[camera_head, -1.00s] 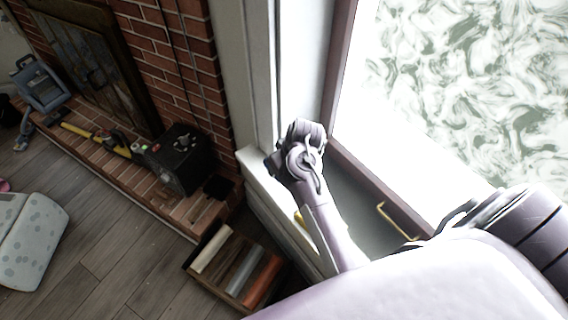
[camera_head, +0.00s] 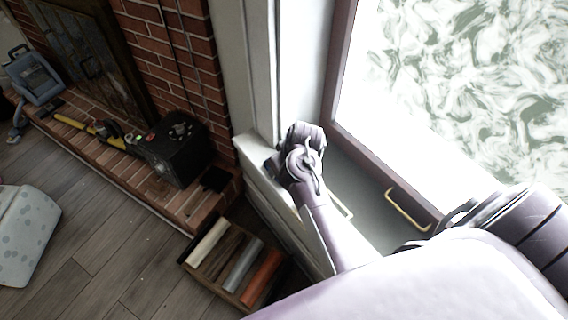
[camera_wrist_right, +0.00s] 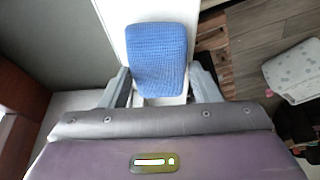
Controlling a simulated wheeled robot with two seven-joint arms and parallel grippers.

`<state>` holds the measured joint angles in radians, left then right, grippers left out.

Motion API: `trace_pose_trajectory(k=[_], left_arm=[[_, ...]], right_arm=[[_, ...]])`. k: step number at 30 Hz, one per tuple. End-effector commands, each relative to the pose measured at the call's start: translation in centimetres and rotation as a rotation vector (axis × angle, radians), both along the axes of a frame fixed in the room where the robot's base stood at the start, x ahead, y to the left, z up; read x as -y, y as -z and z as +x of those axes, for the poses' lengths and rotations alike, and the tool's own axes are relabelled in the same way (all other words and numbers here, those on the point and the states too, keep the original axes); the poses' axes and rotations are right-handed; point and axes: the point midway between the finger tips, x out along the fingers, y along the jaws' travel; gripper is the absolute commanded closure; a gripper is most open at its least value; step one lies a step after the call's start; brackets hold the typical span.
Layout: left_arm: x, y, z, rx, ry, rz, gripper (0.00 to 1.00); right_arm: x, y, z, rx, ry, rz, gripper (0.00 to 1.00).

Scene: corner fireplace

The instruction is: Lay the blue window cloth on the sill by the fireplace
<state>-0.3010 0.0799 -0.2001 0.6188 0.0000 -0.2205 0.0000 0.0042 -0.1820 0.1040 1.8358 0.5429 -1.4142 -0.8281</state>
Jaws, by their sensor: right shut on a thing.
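The blue window cloth (camera_wrist_right: 158,58), a textured rounded rectangle, shows in the right wrist view between the fingers of my right gripper (camera_wrist_right: 163,88), which is shut on it. The cloth appears over the white sill (camera_wrist_right: 116,18); I cannot tell whether it touches. In the head view my right arm reaches from below to the sill (camera_head: 249,160) beside the brick fireplace (camera_head: 160,45). There my right wrist hides the fingertips and the cloth. My left gripper is in neither view.
The window frame (camera_head: 338,70) rises right of my wrist, with a brass handle (camera_head: 407,210) near my arm. A wooden box (camera_head: 192,268) with rolls stands on the floor below the sill. A black box (camera_head: 178,150) and tools sit on the brick hearth.

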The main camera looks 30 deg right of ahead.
Motion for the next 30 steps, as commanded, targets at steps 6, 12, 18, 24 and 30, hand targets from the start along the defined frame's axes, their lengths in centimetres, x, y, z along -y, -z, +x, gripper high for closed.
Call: trace_pose_trajectory(k=[6, 12, 18, 24, 30], left_arm=[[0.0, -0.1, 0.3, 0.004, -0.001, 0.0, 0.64], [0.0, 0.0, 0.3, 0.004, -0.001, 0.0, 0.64], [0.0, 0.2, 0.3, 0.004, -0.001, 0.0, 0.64], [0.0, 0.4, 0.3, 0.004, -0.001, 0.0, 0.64], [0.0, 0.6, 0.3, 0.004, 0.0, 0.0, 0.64]], right_arm=[[0.0, 0.0, 0.0, 0.0, 0.0, 0.0, 0.62], [0.0, 0.1, 0.0, 0.0, 0.001, 0.0, 0.62], [0.0, 0.4, 0.0, 0.0, 0.001, 0.0, 0.62], [0.0, 0.7, 0.0, 0.0, 0.001, 0.0, 0.62], [0.0, 1.0, 0.0, 0.0, 0.001, 0.0, 0.62]])
